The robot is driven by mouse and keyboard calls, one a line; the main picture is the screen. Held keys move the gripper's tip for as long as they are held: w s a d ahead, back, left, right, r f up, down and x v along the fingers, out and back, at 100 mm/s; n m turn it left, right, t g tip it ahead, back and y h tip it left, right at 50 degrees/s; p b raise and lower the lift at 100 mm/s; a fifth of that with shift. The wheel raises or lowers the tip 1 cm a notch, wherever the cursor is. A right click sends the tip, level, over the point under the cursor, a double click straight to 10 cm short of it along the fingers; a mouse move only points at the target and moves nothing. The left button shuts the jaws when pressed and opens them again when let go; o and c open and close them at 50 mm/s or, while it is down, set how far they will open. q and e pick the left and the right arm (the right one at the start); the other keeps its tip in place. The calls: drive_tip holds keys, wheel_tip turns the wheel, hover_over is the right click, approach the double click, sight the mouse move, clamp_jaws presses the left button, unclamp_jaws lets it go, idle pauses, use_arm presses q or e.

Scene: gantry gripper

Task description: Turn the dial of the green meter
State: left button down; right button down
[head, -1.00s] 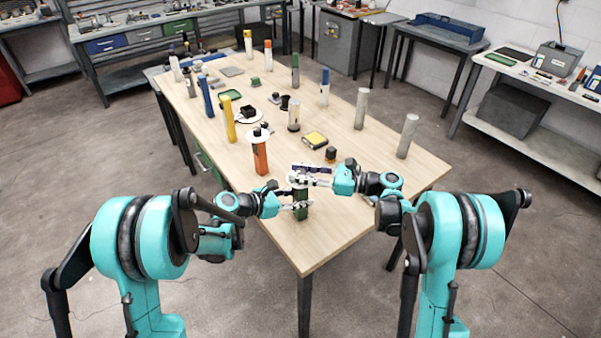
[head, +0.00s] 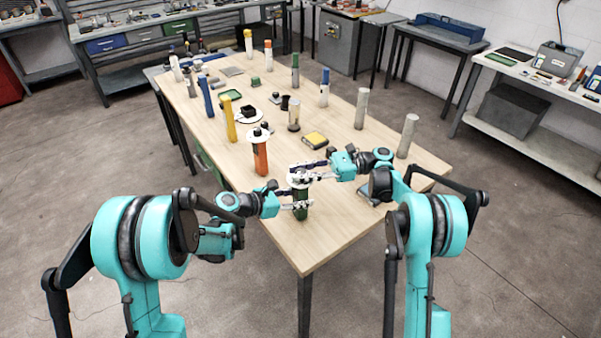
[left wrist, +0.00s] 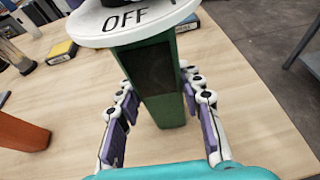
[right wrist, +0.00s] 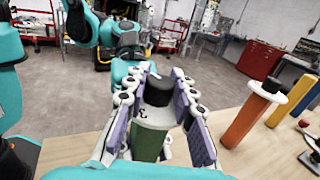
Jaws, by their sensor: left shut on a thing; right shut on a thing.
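The green meter (head: 301,214) stands upright near the front corner of the wooden table. In the left wrist view its green body (left wrist: 160,85) rises between the fingers of my left gripper (left wrist: 162,112), which is shut on it. A white disc (left wrist: 128,22) marked "OFF" sits on top, with a dark part above it, cut off by the frame edge. My right gripper (head: 303,172) is shut at the meter's top, above the left one. In the right wrist view its fingers flank a dark-capped part (right wrist: 158,92) with green below; the dial's setting is unclear.
An orange post (head: 260,158) with a white disc stands close by, left of the meter. A yellow post (head: 229,120), a blue post (head: 206,97), a yellow-topped box (head: 315,140) and grey posts (head: 408,136) stand farther back. The table's front corner is bare.

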sight(301, 171)
drive_tip(key=shift+n+g, duration=0.6)
drive_tip(key=shift+g, duration=0.1)
drive_tip(key=shift+g+h, duration=0.3)
drive_tip(key=c, duration=1.2)
unclamp_jaws()
wheel_tip(301, 171, up, 10)
drive_tip(key=shift+c, duration=0.4)
